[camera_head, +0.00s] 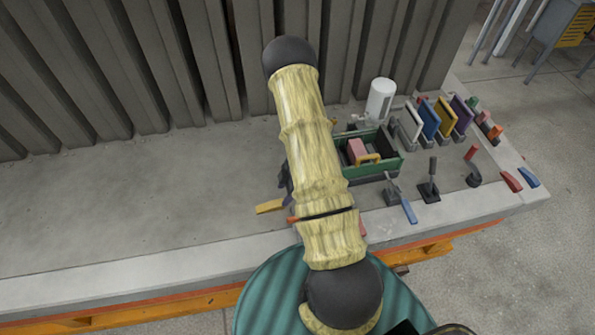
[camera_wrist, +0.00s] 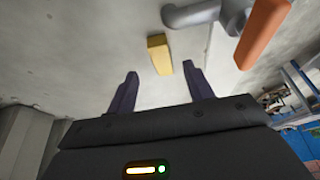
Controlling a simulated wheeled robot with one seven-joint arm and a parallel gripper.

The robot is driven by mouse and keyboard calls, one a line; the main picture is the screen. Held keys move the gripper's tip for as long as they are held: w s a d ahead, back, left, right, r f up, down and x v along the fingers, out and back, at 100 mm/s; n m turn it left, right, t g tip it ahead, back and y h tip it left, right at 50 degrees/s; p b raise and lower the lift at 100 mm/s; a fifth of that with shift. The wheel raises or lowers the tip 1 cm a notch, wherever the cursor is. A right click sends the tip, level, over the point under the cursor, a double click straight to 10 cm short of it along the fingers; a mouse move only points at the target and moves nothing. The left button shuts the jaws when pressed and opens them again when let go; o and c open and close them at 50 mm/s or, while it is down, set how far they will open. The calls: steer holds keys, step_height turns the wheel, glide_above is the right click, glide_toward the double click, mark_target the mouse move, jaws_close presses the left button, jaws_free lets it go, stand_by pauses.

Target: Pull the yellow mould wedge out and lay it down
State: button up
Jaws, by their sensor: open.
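A yellow wedge (camera_head: 270,206) shows beside my arm, near the slab's front edge, in the head view. In the wrist view a yellow block (camera_wrist: 159,54), seemingly the same wedge, shows against the grey concrete just beyond my fingertips. My gripper (camera_wrist: 160,72) is open, with one dark purple finger on each side of the block's line. Nothing is held. I cannot tell how far the wedge is from the fingertips or whether its end is seated in something. In the head view my arm hides most of my gripper.
An orange bar (camera_wrist: 263,32) and a grey bent pipe (camera_wrist: 190,14) are close on the upper right. A green tray (camera_head: 375,177), a white cylinder (camera_head: 381,99) and a blue-handled tool (camera_head: 408,208) stand right of my arm. The slab's left half (camera_head: 120,205) is clear.

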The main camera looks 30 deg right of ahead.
steer(key=v, duration=1.1)
steer(key=shift+r, duration=0.4)
steer(key=shift+d, duration=0.1)
steer(key=w+a+r+m+t+h+b, duration=0.1)
steer(key=w+a+r+m+t+h, duration=0.1)
steer(key=w+r+m+h, duration=0.3)
steer(key=a+r+m+t, duration=0.2)
steer(key=r+m, duration=0.1)
steer(key=r, duration=0.3)
steer(key=s+a+r+m+g+b, duration=0.1)
steer(key=s+a+r+m, duration=0.4)
steer(key=s+a, duration=0.5)
steer(key=s+m+g, duration=0.1)
steer(key=s, duration=0.2)
steer(key=shift+s+g+y, duration=0.3)
steer(key=shift+g, duration=0.1)
steer(key=shift+a, duration=0.1)
